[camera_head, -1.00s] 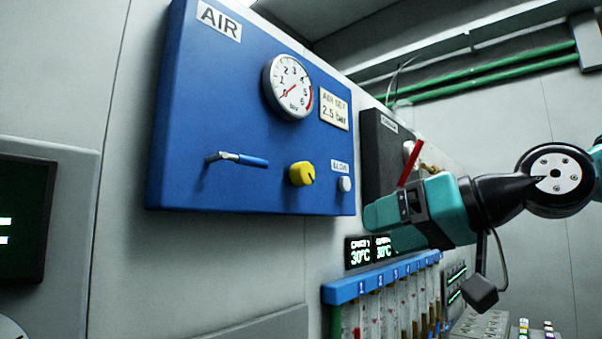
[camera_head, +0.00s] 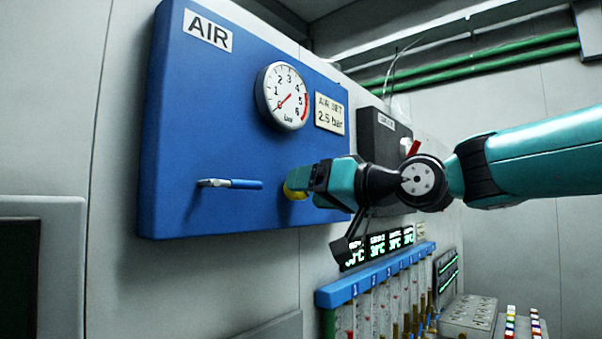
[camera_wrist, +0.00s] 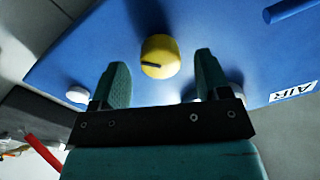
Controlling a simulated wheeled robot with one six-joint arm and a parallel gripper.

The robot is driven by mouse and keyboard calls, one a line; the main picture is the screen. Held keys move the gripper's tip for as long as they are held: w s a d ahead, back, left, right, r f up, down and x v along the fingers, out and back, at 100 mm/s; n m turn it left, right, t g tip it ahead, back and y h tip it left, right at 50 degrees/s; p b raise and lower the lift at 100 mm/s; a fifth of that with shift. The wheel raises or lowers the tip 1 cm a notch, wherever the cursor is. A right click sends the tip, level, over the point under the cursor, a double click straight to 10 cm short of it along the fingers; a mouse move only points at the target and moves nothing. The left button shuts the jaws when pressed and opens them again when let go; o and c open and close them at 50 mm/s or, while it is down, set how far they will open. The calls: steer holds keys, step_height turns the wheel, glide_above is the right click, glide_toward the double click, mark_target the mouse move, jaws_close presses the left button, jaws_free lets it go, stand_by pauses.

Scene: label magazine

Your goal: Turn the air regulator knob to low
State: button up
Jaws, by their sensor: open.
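The yellow regulator knob (camera_wrist: 159,57) sits on the blue AIR panel (camera_head: 210,110). In the wrist view it lies just beyond and between the two spread fingers of my gripper (camera_wrist: 159,75), with a dark pointer line on its face. In the head view my gripper (camera_head: 298,182) covers most of the knob (camera_head: 290,192), leaving only its left edge in view. I cannot tell if the fingers touch it. The round gauge (camera_head: 284,97) has its red needle near the 0 end.
A blue lever (camera_head: 232,184) sticks out left of the knob. Below are temperature displays (camera_head: 378,246) and a blue-topped tube rack (camera_head: 375,275). A dark box with a red handle (camera_head: 414,148) is to the right.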

steer(key=shift+p+x, duration=0.4)
steer(key=shift+x, duration=0.9)
steer(key=c, duration=0.9)
steer(key=shift+c, duration=0.2)
